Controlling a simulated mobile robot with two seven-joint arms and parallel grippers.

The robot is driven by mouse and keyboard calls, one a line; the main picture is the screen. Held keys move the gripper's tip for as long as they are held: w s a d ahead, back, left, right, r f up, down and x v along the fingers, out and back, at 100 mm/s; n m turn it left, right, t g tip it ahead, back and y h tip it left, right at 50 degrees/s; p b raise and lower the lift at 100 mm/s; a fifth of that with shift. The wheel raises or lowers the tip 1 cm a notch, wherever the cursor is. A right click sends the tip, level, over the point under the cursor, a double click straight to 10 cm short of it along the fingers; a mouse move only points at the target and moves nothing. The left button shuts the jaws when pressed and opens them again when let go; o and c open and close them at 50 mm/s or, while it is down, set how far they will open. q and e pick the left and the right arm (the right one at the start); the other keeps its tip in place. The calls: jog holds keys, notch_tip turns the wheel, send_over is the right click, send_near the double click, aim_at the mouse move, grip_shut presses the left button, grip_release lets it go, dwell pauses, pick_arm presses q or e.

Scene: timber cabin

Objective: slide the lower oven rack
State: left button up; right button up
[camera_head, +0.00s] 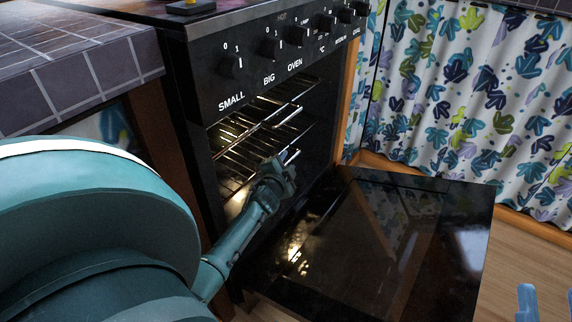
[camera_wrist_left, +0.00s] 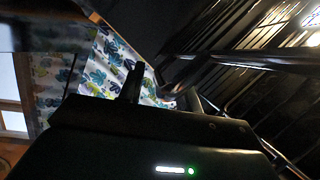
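The oven stands open. The lower rack (camera_head: 232,168) is a wire shelf inside the lit cavity, below the upper rack (camera_head: 290,116). My left gripper (camera_head: 286,168) is at the oven opening, by the front of the lower rack and above the lowered door. In the left wrist view its dark fingers (camera_wrist_left: 160,95) stand apart, with patterned curtain showing between them. A metal bar (camera_wrist_left: 240,130) runs close beside the right finger; I cannot tell whether they touch. My left forearm hides part of the oven's lower left side.
The dark glass oven door (camera_head: 390,245) lies lowered in front of the cavity. A tiled counter (camera_head: 75,65) is at left. Control knobs (camera_head: 270,45) line the oven front. A leaf-patterned curtain (camera_head: 480,95) hangs at right. An unclear blue object (camera_head: 527,302) shows at bottom right.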

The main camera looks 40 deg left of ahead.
pick_arm(q)
grip_shut()
dwell(0.4)
jog(key=shift+d, duration=0.1)
pick_arm(e)
jog(key=shift+d, duration=0.1)
